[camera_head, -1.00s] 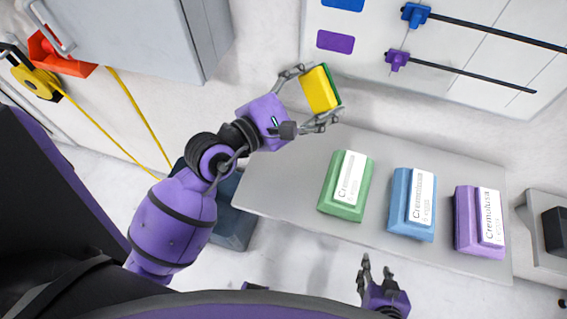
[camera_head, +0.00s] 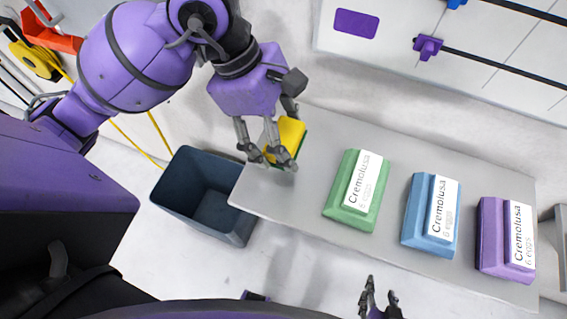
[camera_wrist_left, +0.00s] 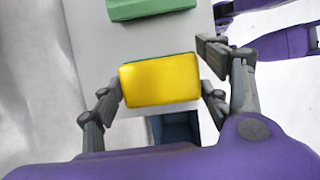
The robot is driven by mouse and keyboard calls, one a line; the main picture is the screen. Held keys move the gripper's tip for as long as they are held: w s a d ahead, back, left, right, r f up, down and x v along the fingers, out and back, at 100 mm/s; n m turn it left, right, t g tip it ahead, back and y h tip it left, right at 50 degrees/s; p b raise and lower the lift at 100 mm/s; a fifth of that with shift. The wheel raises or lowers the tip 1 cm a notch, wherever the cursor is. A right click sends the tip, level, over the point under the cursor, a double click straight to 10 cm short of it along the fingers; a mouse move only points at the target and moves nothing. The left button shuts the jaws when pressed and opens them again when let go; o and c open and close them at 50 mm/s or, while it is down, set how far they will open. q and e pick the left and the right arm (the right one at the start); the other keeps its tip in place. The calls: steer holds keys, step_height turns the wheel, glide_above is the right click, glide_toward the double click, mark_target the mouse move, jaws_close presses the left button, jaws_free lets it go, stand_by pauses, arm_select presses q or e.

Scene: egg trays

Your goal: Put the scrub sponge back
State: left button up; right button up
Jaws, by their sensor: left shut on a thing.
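The scrub sponge (camera_head: 291,133) is yellow with a green layer. My left gripper (camera_head: 267,160) is shut on it, over the left end of the grey table. In the left wrist view the sponge (camera_wrist_left: 160,80) sits between the two fingers of the left gripper (camera_wrist_left: 160,98), its yellow face towards the camera. Whether the sponge touches the table is hard to tell. My right gripper (camera_head: 379,300) shows at the bottom edge, its fingers apart with nothing between them.
Green (camera_head: 345,212), blue (camera_head: 415,222) and purple (camera_head: 492,245) egg boxes stand in a row on the grey table (camera_head: 310,205). A dark open bin (camera_head: 205,205) stands at the table's left end. A white wall panel with sliders (camera_head: 400,50) is behind.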

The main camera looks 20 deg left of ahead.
arm_select(q)
step_height(320, 180, down, 10)
steer(key=shift+r, duration=0.25)
steer(key=o, duration=1)
steer(key=shift+o, duration=0.2)
steer(key=shift+a+r, duration=0.1)
steer(key=shift+r, duration=0.1)
steer(key=v, duration=1.1)
steer(key=shift+r, duration=0.4)
